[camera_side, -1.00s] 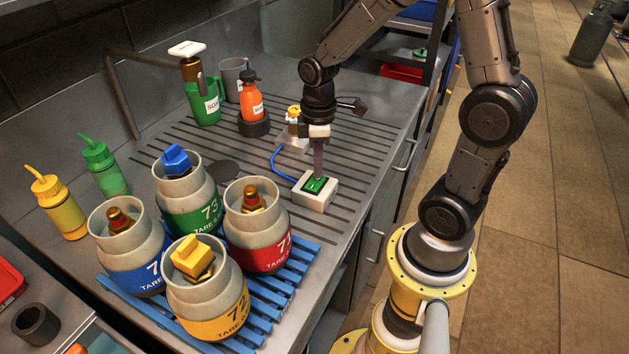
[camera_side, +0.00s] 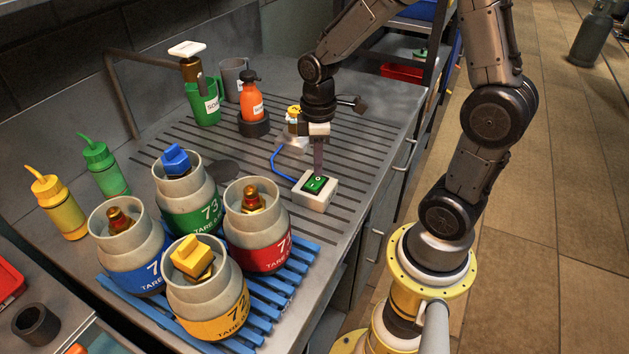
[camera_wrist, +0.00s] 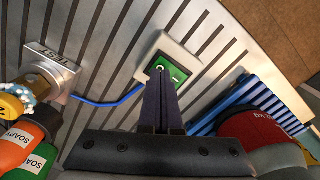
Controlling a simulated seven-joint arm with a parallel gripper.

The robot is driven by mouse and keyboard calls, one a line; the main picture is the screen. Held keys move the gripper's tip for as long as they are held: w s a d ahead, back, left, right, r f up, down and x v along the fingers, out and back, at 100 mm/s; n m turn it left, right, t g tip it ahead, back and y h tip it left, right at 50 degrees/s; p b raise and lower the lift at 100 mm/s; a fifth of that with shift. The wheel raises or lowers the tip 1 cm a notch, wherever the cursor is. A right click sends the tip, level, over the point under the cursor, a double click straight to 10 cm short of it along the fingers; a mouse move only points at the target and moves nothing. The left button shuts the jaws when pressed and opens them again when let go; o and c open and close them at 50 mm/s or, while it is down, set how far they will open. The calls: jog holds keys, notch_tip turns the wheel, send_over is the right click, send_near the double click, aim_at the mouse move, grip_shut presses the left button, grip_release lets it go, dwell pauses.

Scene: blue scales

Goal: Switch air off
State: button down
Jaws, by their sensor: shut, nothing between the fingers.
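The air switch is a white box (camera_side: 316,199) with a green rocker (camera_side: 316,185) on its top face, standing on the slotted worktop. A small white mark shows on the rocker. My gripper (camera_side: 318,174) is shut and empty, pointing down with its fingertips at the rocker's far edge. In the wrist view the shut fingers (camera_wrist: 161,82) overlap the green rocker (camera_wrist: 177,70) near the mark. Whether they touch it or sit just above it I cannot tell. The fingers hide part of the rocker.
A blue hose (camera_side: 276,162) runs from the box to a brass fitting (camera_side: 294,122) behind. Several gas cylinders, including a red-banded one (camera_side: 262,246), stand on a blue slatted pallet (camera_side: 290,285) front left. An orange bottle (camera_side: 252,104) and green mug (camera_side: 204,104) stand behind. Worktop right of the box is clear.

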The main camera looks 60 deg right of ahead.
jog(key=shift+r, duration=2.8)
notch_tip(320, 180, up, 8)
jog(key=t, duration=0.3)
send_over(317, 179)
jog(key=s+a, duration=0.4)
jog(key=s+a+m+t, duration=0.2)
jog(key=s+m, duration=0.4)
jog(key=s, duration=0.1)
jog(key=shift+s+a+r+t, duration=0.2)
jog(key=shift+s+a+t, duration=0.1)
jog(key=shift+s+a, duration=0.05)
